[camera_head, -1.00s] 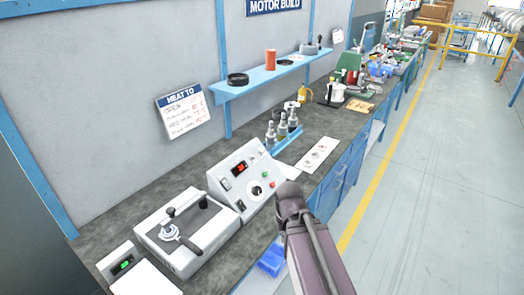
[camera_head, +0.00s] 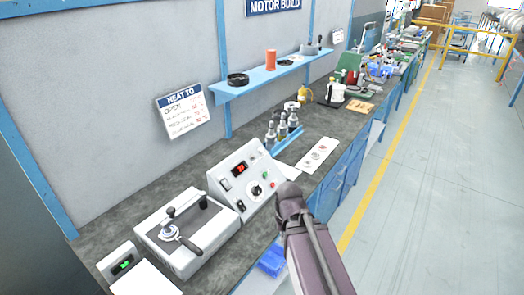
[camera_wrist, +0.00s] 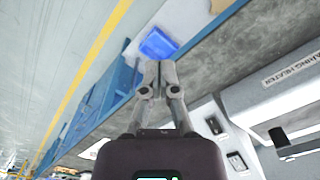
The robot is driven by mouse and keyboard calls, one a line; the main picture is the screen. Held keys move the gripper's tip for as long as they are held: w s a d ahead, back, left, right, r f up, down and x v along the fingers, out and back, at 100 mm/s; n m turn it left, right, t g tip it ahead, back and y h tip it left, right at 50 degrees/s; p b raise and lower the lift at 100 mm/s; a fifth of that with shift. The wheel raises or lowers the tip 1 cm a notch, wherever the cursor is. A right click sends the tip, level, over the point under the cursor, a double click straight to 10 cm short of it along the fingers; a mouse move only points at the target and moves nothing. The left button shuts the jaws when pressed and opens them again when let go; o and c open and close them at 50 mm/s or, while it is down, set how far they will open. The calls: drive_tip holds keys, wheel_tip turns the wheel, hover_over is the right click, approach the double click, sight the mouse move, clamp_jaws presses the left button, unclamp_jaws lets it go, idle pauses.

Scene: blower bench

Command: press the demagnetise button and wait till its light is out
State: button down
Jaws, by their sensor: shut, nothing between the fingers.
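The sloped grey control box (camera_head: 229,172) stands on the bench in the head view. Its face has a red-lit display, a black knob (camera_head: 256,190), a small green button (camera_head: 266,173) and a small red button (camera_head: 271,185). Their labels are too small to read, so I cannot tell which is the demagnetise button or whether its light is lit. My gripper (camera_wrist: 160,66) is shut and empty in the wrist view, apart from any button. Its fingers are not clearly visible in the head view, where my arm stands in front of the bench edge.
A blue bin (camera_wrist: 158,43) sits below the bench edge. The aisle right is clear.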

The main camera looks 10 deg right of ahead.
idle(0.4)
drive_tip(key=n+t+y+b, duration=0.4)
drive_tip(key=n+t+y, duration=0.2)
drive_tip(key=t, duration=0.6)
approach(261, 150)
drive_tip(key=s+a, duration=0.4)
drive_tip(key=s, duration=0.1)
drive_tip(key=w+d+r+m+t+h, duration=0.1)
drive_tip(key=w+d+r+t+h, duration=0.1)
drive_tip(key=w+d, duration=0.4)
wheel_tip(261, 150, up, 2)
drive_tip(key=shift+w+r+t+h+b, duration=0.2)
drive_tip(key=shift+w+t+h+b, duration=0.25)
drive_tip(key=shift+t, duration=0.45)
drive_tip(key=shift+w+d, duration=0.1)
drive_tip(key=shift+w+a+f+b, duration=0.7)
drive_tip(key=shift+f+b, duration=0.3)
drive_tip(key=shift+f, duration=0.05)
drive_tip(key=shift+w+a+f+b, duration=0.75)
drive_tip(key=shift+f+b, duration=0.3)
drive_tip(key=shift+w+a+f+b, duration=0.7)
drive_tip(key=shift+f+b, duration=0.3)
drive_tip(key=shift+f, duration=0.05)
drive_tip(key=shift+w+f, duration=0.1)
